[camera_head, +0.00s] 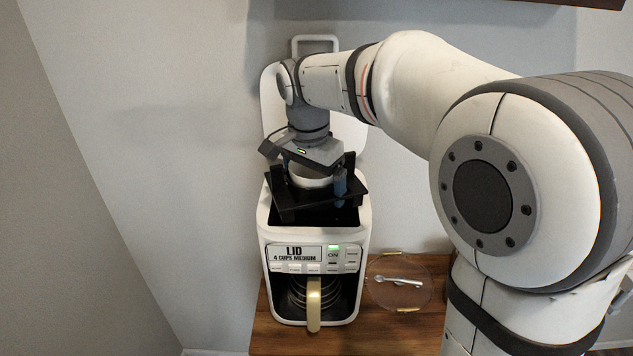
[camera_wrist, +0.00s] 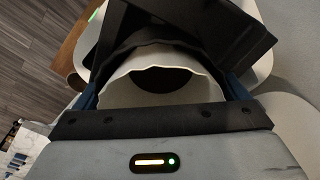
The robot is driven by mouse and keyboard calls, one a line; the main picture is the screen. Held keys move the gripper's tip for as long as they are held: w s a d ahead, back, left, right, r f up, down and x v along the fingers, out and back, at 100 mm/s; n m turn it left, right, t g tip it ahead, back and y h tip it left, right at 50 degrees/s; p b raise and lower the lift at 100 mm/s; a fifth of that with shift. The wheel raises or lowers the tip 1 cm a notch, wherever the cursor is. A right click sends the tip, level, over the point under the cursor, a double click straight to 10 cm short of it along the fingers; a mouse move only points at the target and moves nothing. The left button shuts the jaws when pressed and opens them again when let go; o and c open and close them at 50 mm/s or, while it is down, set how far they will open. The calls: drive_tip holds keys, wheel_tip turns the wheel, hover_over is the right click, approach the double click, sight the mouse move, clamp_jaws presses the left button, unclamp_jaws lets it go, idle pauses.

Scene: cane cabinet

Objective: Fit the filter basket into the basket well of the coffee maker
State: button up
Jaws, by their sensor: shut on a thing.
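The coffee maker (camera_head: 268,236) is white, with its lid (camera_head: 350,133) raised behind it. A gold-handled carafe (camera_head: 313,303) sits in its front bay. My gripper (camera_head: 316,181) is above the open top, shut on the black filter basket (camera_head: 283,203). The basket looks tilted and holds a white filter liner, seen in the wrist view between the blue fingertips (camera_wrist: 161,93). The dark basket well (camera_head: 345,216) shows just below the basket, which hides most of it. I cannot tell whether the basket touches the well's rim.
A round clear tray (camera_head: 425,292) with gold handles holds a silver spoon (camera_head: 400,281) to the right of the coffee maker on the wooden cabinet top (camera_head: 277,340). A wall stands close behind. The raised lid is close to my wrist. The space left of the coffee maker is free.

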drive_tip(key=shift+w+f, duration=0.25)
drive_tip(key=shift+s, duration=0.1)
drive_tip(key=shift+f+b, duration=0.4)
drive_tip(key=shift+f, duration=0.15)
drive_tip(key=o, duration=1)
drive_tip(key=shift+r, duration=0.1)
